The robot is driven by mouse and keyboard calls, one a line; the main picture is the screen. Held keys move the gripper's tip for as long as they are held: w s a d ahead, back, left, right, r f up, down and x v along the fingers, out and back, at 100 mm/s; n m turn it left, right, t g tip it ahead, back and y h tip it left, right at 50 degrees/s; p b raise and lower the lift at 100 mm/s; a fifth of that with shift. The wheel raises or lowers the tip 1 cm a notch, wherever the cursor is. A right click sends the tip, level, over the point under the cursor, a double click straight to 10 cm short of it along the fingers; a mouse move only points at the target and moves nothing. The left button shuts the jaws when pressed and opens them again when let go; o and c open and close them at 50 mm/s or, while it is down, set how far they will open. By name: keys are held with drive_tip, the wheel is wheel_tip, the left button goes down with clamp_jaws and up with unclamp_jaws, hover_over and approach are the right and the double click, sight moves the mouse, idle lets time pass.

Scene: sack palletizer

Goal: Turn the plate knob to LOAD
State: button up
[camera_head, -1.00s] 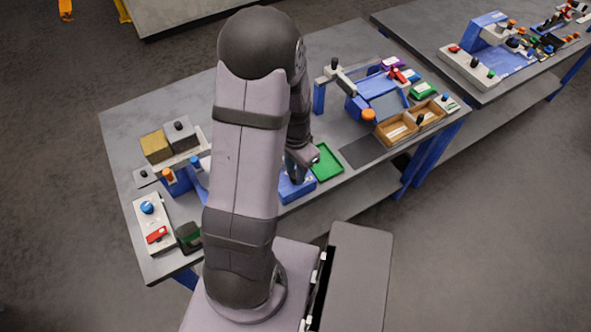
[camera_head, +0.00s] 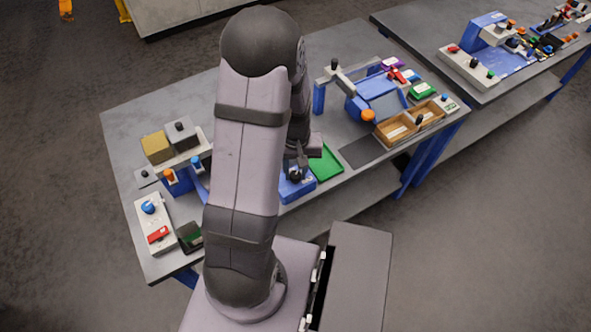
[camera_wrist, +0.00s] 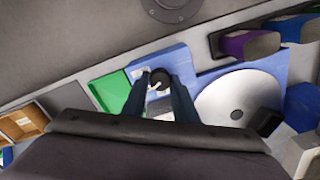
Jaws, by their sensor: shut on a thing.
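The plate knob (camera_wrist: 158,79) is a round black knob with a white mark, on a blue housing (camera_wrist: 180,62) in the wrist view. In the head view the blue housing (camera_head: 300,190) is at the table's front edge, partly hidden by my arm. My gripper (camera_wrist: 161,82) is shut on the knob, with one dark finger on each side of it; it also shows in the head view (camera_head: 296,172). A large pale round plate (camera_wrist: 222,100) lies right of the knob in the wrist view. Any LOAD lettering is too small to read.
A green tray (camera_head: 326,162) lies beside the housing. Wooden bins (camera_head: 397,128) and a blue machine with an orange knob (camera_head: 368,115) stand to the right. A dark mat (camera_head: 362,151) is clear.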

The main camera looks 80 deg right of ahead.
sight(295, 174)
drive_tip(key=n, duration=1.2)
drive_tip(key=shift+d+n, duration=0.1)
drive_tip(key=shift+n, duration=0.2)
idle(0.3)
drive_tip(key=o, duration=1.1)
drive_tip(key=shift+c, duration=0.2)
drive_tip(key=shift+r+b, duration=0.55)
drive_tip(key=shift+r, duration=3.15)
